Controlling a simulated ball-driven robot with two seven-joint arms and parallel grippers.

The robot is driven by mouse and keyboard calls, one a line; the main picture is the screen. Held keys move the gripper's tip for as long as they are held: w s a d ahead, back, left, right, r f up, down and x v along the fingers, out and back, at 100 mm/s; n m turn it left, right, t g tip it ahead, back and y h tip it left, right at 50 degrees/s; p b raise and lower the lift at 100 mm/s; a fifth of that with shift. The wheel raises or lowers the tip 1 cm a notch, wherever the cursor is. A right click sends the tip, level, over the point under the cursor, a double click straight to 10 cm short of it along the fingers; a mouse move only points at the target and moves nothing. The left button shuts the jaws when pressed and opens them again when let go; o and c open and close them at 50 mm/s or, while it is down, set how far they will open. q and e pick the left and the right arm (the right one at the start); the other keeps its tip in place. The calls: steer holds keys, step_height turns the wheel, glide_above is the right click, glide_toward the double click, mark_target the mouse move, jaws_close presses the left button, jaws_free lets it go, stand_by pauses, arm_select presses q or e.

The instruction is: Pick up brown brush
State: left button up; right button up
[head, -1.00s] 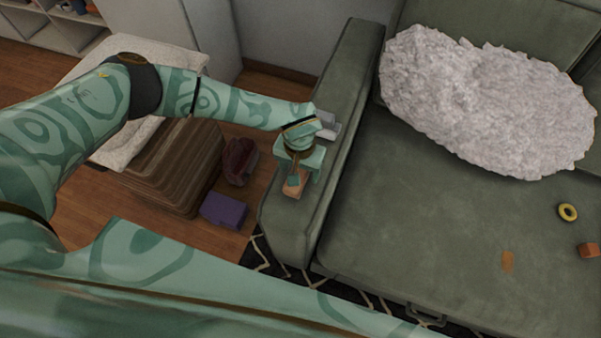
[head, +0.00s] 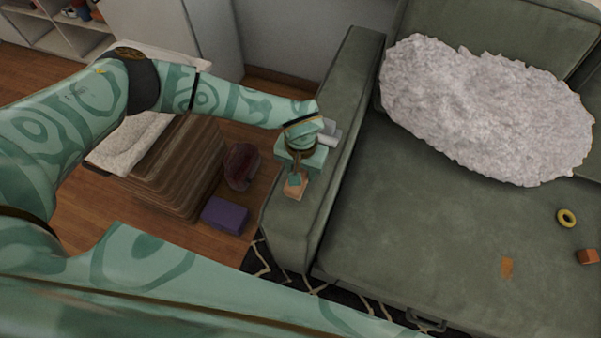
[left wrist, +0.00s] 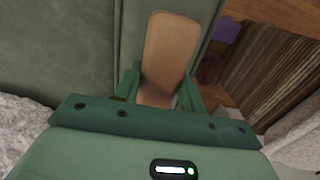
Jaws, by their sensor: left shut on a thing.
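The brown brush (left wrist: 170,50) shows in the left wrist view as a flat, light-brown wooden piece with rounded corners. It lies between the two green fingers of my left gripper (left wrist: 160,88), which is shut on it. In the head view the left gripper (head: 296,178) is over the top of the sofa's left armrest, with the tan end of the brush (head: 295,189) showing just below the fingers. I cannot tell whether the brush still touches the armrest. My right gripper is not in view.
The green sofa (head: 420,230) holds a fluffy grey cushion (head: 480,105), a yellow ring (head: 567,218), an orange-brown block (head: 587,256) and a flat orange piece (head: 507,267). Left of the armrest (head: 295,225) are a purple box (head: 225,215), a dark red item (head: 241,166) and a brown ribbed stand (head: 170,170).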

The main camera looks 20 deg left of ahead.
arm_select(q)
steer(key=s+d+r+p, duration=0.4)
steer(key=s+d+r, duration=0.5)
steer(key=s+r, duration=0.1)
steer(key=shift+s+d, duration=0.15)
steer(key=shift+d, duration=0.15)
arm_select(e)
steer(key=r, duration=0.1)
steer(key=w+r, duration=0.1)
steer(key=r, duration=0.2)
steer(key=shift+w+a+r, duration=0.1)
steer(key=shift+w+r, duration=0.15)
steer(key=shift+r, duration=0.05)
